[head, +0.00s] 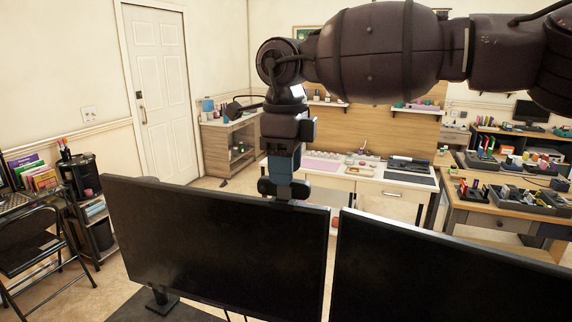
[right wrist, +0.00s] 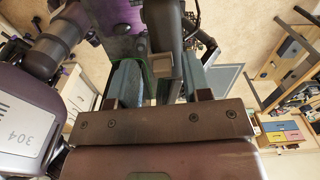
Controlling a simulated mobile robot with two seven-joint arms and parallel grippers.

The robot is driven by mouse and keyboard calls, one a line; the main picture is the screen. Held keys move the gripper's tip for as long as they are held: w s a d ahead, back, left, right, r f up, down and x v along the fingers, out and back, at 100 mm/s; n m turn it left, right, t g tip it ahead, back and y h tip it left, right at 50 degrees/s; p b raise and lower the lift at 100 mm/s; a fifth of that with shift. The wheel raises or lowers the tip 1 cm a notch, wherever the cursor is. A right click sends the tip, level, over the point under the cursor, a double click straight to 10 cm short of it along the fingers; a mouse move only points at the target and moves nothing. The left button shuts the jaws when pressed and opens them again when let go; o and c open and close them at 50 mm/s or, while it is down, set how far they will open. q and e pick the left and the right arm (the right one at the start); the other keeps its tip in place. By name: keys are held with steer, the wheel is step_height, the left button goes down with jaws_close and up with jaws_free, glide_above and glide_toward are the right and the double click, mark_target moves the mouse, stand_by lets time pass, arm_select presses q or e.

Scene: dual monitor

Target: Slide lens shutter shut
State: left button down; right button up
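Two black monitors stand side by side, the left monitor (head: 215,245) and the right monitor (head: 440,270), seen from above. A small dark, rounded bar (head: 266,187), apparently a webcam, sits at the top edge of the left monitor. The fingers of my right gripper (head: 284,178) point down onto it and hide its middle. No lens or shutter can be made out. In the right wrist view the two blue-grey fingers of my right gripper (right wrist: 160,82) stand apart, with a dark piece with a pale end (right wrist: 160,67) showing between them. My left gripper is out of view.
My right arm crosses the top of the head view. Behind the monitors stand a workbench (head: 375,195) and a wooden desk with trays (head: 520,215). A folding chair (head: 35,245) and a shelf cart (head: 90,215) are at left. Floor is clear behind the left monitor.

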step_height(320, 180, up, 11)
steer(key=shift+b, duration=0.45)
steer(key=shift+f, duration=0.1)
